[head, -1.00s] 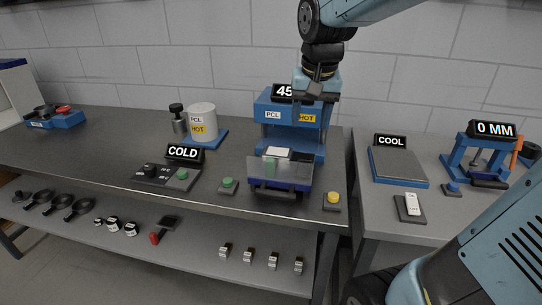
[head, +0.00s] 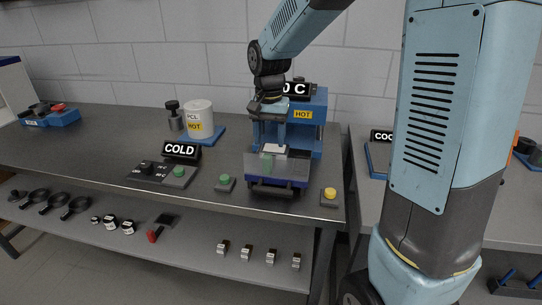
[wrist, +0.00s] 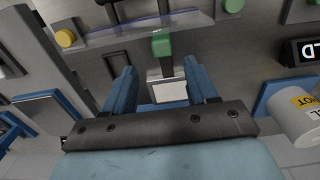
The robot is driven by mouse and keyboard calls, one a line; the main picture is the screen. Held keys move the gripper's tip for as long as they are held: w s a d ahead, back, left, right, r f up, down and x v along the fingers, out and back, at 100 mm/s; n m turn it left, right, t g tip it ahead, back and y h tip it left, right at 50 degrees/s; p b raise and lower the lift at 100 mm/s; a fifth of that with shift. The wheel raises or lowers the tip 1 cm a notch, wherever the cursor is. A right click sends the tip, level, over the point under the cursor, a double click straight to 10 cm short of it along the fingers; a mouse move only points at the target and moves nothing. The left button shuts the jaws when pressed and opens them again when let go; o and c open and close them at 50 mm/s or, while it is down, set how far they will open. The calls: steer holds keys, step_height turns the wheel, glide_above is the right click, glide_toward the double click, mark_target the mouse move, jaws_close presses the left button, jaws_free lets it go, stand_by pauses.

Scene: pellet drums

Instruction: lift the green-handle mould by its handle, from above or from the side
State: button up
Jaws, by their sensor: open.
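The green-handle mould shows its green handle (head: 267,163) in the blue press (head: 318,140), behind a clear guard panel (head: 298,172). In the wrist view the handle (wrist: 161,45) lies straight ahead, with a pale plate (wrist: 168,93) nearer the camera. My gripper (head: 267,108) is above the mould at the height of the press top, in front of its left part. In the wrist view my gripper (wrist: 160,66) is open and empty, with the handle beyond and between its fingers. The mould's body is mostly hidden.
A yellow button (head: 329,193) and a green button (head: 226,182) flank the press. A white PCL HOT drum (head: 199,118) and a COLD sign (head: 180,150) stand to the left. My arm hides much of the right bench. The left bench top has free room.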

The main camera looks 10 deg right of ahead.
mark_target(272, 152)
steer(key=f, duration=0.8)
steer(key=shift+w+a+f, duration=0.2)
steer(key=shift+w+f, duration=0.05)
steer(key=shift+f, duration=0.15)
jaws_close()
stand_by(0.3)
